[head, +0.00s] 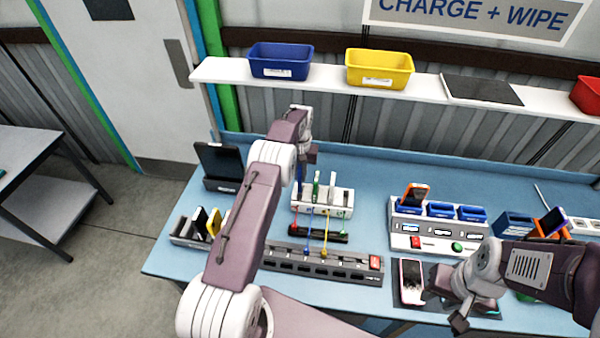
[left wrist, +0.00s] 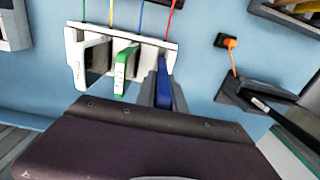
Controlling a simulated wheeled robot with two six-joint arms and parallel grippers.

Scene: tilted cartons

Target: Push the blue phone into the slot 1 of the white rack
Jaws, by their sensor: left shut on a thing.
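The white rack (head: 340,205) stands on the blue table with colored cables running from its front. It also shows in the left wrist view (left wrist: 72,52). A green phone (left wrist: 124,68) and a white phone (left wrist: 90,60) stand in its slots. My left gripper (left wrist: 165,90) is shut on the blue phone (left wrist: 164,82), at the rack's end slot beside the green phone. The phone's far end is at or inside that slot; how deep is unclear. Slot numbers are not readable. In the head view my left gripper (head: 305,158) is above the rack's left end. My right gripper (head: 445,307) is low at the front right, its jaws unclear.
A grey power strip (head: 320,266) lies before the rack. A pink-edged phone (head: 411,282) lies beside my right gripper. A charging station (head: 438,230) stands to the right. A dark tablet stand (head: 220,168) and a holder with phones (head: 190,238) are at left.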

